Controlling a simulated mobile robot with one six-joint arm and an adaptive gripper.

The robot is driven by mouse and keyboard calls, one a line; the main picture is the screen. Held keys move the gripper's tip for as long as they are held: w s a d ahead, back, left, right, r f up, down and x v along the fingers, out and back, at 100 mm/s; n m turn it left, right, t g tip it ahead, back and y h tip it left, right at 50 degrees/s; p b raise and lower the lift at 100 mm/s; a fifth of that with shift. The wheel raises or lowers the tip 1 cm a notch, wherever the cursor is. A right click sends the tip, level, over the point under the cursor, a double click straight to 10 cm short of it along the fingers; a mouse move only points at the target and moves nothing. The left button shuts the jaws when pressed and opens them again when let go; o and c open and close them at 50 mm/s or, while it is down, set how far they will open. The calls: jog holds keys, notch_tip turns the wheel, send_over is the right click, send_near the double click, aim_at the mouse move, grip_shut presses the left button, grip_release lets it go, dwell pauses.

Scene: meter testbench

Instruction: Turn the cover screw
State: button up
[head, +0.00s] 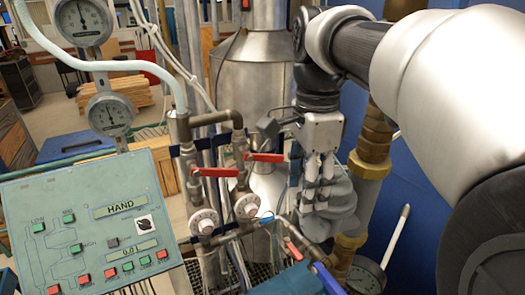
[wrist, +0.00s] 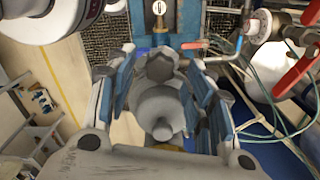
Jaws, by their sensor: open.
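A grey rounded meter housing (head: 342,200) stands right of centre in the head view, among pipes. My gripper (head: 316,200) points down at it from above, with its fingers in front of the housing's left part. In the wrist view my gripper (wrist: 162,100) has its fingers apart, one on each side of a grey round body (wrist: 155,105). This body has a lobed top part and a small round knob (wrist: 162,131). I cannot tell which of these is the cover screw, or whether the fingers touch anything. In the head view the fingers hide part of the housing.
Red-handled valves (head: 264,158) and pipes stand close on the left of my gripper. A brass fitting (head: 370,165) is close on the right. A green control panel (head: 95,225) is at the lower left, with round gauges (head: 109,115) above it.

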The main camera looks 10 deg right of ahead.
jog(key=shift+f, duration=0.5)
jog(key=shift+c, duration=0.2)
jog(key=c, duration=1)
jog(key=shift+r+n+p, duration=0.15)
jog(key=shift+n+p, duration=0.35)
jog(key=shift+n, duration=1.1)
jog(key=o, duration=1)
jog(key=shift+o, duration=0.2)
